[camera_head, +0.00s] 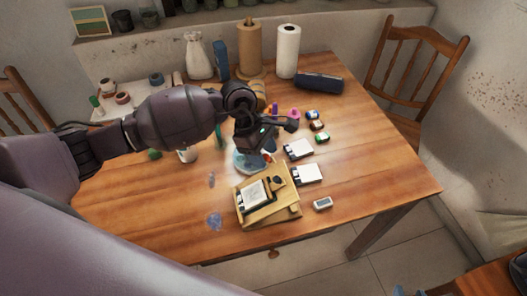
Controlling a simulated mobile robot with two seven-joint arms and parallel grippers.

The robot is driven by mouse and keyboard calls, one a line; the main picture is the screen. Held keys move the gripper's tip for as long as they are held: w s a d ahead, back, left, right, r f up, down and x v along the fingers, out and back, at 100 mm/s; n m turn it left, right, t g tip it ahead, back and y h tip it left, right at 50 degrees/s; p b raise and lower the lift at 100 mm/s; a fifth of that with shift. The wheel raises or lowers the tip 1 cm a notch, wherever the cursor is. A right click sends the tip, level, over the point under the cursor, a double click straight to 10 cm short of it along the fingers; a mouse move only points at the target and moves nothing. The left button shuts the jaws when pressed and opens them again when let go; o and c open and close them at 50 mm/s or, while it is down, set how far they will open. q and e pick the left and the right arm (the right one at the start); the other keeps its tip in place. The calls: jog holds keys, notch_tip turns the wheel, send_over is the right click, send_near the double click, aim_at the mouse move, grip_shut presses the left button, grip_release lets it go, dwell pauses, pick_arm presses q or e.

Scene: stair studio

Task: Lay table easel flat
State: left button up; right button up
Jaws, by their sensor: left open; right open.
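The table easel (284,207) is a light wooden piece near the front middle of the wooden table (380,185). A small dark-edged panel with a pale sheet (252,194) rests on its face. The easel's upper board seems tilted over its base, but I cannot tell the exact angle. My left gripper (276,141) is open above the table, just behind the easel's far end, apart from it as far as I can see. The gripper and arm hide part of the table behind them. My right gripper is not in view.
White pads (307,174) and a small pale device (323,203) lie right of the easel. Small jars (322,137) stand farther back. A clear bluish dish (246,162) is behind the easel. Paper rolls (287,50) and a white vase (198,56) stand at the back. The right front is clear.

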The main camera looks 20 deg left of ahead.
jog(key=shift+w+r, duration=0.1)
jog(key=shift+w, duration=0.15)
